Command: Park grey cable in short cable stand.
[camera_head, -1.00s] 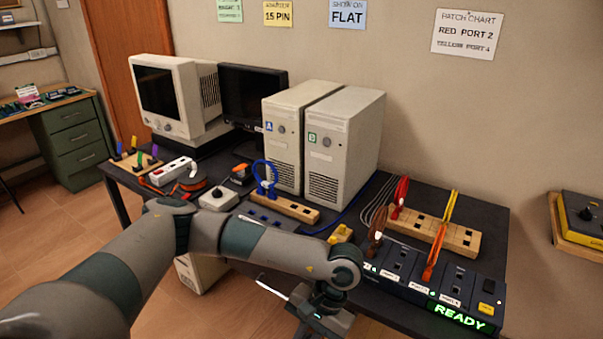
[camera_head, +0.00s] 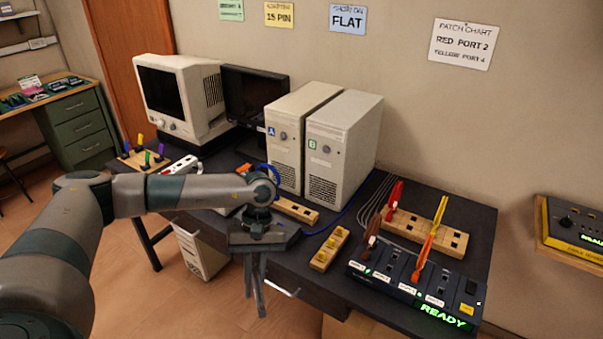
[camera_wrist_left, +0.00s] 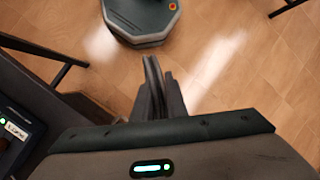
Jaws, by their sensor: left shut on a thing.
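My left gripper (camera_head: 255,300) hangs fingers-down in front of the table's front edge, over the floor. In the left wrist view its fingers (camera_wrist_left: 160,75) are nearly together on a thin grey thing that I cannot name for sure. A shorter wooden stand with square holes (camera_head: 297,211) lies in front of the computer towers, partly hidden by my left arm. Several thin grey cables (camera_head: 377,195) run along the table left of the long stand. My right gripper is out of view.
The port box (camera_head: 400,275) with a lit READY sign stands at the table's front right. A wooden block with yellow pieces (camera_head: 330,249) lies left of it. Two computer towers (camera_head: 340,145), a monitor and an old computer stand at the back. Floor in front is open.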

